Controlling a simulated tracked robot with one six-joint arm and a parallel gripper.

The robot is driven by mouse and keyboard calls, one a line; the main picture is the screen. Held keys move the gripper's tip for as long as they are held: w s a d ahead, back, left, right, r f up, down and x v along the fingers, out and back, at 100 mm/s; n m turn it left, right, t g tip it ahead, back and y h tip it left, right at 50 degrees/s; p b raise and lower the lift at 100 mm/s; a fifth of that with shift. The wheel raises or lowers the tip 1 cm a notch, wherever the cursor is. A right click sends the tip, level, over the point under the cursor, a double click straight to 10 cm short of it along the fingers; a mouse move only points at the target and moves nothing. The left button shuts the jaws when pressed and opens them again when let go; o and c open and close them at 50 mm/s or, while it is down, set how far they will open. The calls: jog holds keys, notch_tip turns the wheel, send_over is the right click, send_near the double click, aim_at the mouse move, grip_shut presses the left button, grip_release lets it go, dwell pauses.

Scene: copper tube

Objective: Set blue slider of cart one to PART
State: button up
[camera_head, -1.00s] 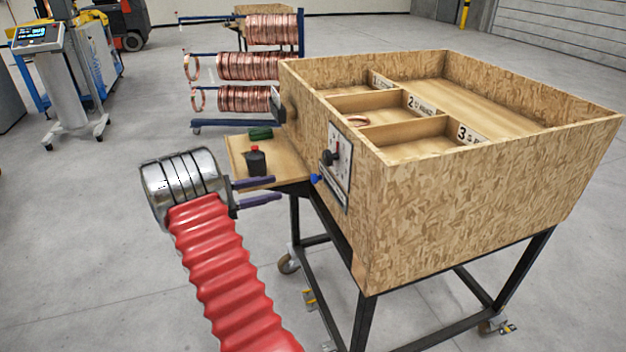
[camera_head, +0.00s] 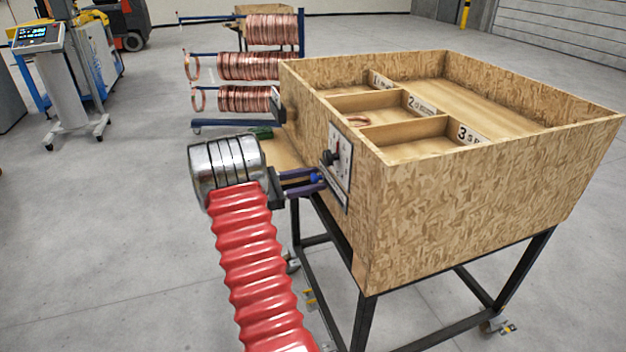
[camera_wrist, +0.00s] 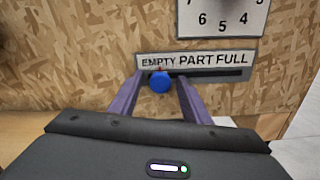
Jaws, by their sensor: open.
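The blue slider (camera_wrist: 160,82) is a round blue knob in a dark slot under a label (camera_wrist: 195,60) reading EMPTY, PART, FULL. It stands below EMPTY, at the left part of the slot. It also shows in the head view (camera_head: 316,178), partly covered by a finger. My gripper (camera_wrist: 160,86) is open, with one purple finger on each side of the knob. In the head view my gripper (camera_head: 318,179) reaches to the cart's panel. The wooden cart (camera_head: 490,190) has several numbered compartments.
A dial plate (camera_wrist: 222,16) with numbers sits above the label; it carries a dark knob (camera_head: 330,158) in the head view. A wooden side shelf (camera_head: 285,152) with a green item (camera_head: 261,133) lies behind my gripper. Racks of copper coils (camera_head: 250,66) stand behind.

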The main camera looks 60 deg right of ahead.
jog(key=shift+s+d, duration=0.15)
jog(key=shift+d, duration=0.05)
jog(key=shift+c, duration=0.5)
grip_shut()
